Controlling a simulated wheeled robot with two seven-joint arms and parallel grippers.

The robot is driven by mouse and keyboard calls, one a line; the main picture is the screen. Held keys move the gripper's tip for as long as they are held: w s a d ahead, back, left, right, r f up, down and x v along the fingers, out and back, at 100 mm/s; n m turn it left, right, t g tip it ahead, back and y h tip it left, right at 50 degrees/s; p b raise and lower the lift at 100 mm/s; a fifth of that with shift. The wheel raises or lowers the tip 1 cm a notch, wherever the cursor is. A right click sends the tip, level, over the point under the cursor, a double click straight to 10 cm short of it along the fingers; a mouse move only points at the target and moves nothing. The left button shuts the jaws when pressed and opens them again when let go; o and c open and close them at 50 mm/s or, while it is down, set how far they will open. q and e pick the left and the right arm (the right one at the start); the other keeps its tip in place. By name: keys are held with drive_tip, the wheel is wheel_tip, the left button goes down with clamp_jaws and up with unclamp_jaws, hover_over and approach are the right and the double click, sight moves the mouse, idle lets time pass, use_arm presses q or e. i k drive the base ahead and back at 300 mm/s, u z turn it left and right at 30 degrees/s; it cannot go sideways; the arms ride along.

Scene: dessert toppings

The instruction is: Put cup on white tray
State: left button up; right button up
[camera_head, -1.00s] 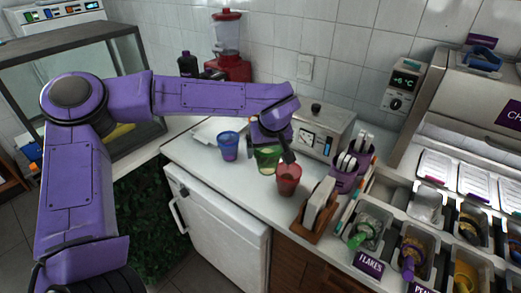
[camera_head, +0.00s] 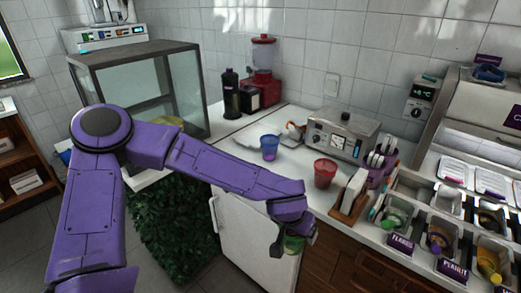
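My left gripper (camera_head: 293,240) is lowered in front of the counter's front edge, near the white cabinet door. It appears shut on a green cup (camera_head: 293,245), which is mostly hidden by the fingers. A blue cup (camera_head: 269,149) and a red cup (camera_head: 325,174) stand upright on the white counter, behind and above my gripper in the picture. A flat white thing (camera_head: 249,141), perhaps the white tray, lies left of the blue cup and is partly hidden by it. My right gripper is not in view.
A metal appliance (camera_head: 338,136) stands behind the red cup. A brown holder (camera_head: 350,197) and topping bins (camera_head: 398,216) are at the right. A glass case (camera_head: 150,90), a black bottle (camera_head: 231,95) and a red blender (camera_head: 263,85) are at the back left.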

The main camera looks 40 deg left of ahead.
sight(255, 143)
drive_tip(key=k, duration=1.15)
drive_tip(key=u, duration=0.75)
drive_tip(key=i, duration=0.65)
drive_tip(key=u, duration=0.7)
drive_tip(key=i, duration=0.85)
drive_tip(key=z, duration=0.2)
